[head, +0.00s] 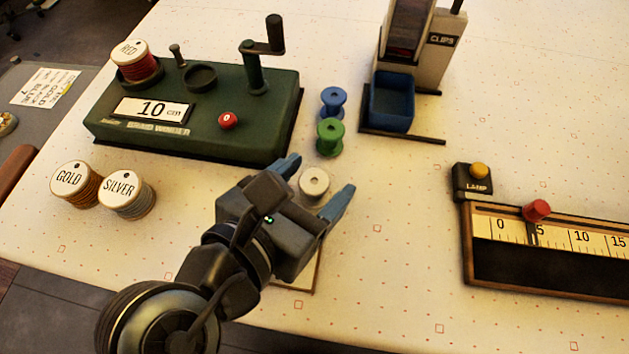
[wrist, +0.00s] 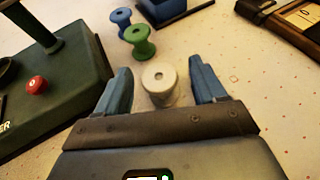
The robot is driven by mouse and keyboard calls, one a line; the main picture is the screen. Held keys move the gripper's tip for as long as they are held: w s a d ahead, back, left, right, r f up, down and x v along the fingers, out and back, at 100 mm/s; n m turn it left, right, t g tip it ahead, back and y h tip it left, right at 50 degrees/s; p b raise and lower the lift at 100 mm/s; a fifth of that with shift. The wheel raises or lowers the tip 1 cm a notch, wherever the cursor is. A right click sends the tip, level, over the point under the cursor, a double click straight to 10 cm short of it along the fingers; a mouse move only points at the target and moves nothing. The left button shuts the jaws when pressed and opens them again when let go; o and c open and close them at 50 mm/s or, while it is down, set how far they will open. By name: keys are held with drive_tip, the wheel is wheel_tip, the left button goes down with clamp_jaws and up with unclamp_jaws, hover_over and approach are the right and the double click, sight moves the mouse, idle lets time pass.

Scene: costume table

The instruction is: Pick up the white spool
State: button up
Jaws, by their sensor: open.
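The white spool (head: 314,182) stands upright on the table between the two blue fingers of my gripper (head: 319,181). In the wrist view the white spool (wrist: 159,82) sits midway between the fingertips, with a gap on each side. My gripper (wrist: 163,84) is open and holds nothing. The near lower part of the spool is partly hidden by the gripper body. I cannot tell how high the fingers are above the table.
A green spool (head: 330,138) and a blue spool (head: 333,102) stand just beyond the white one. The green braid winder (head: 200,135) is to the left, the clip dispenser (head: 415,60) behind, the ruler box (head: 545,265) to the right. Table between is clear.

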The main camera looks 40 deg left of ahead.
drive_tip(key=shift+w+a+f, duration=0.1)
drive_tip(key=shift+w+f, duration=0.05)
drive_tip(key=shift+w, duration=0.2)
drive_tip(key=shift+c, duration=0.2)
drive_tip(key=c, duration=1)
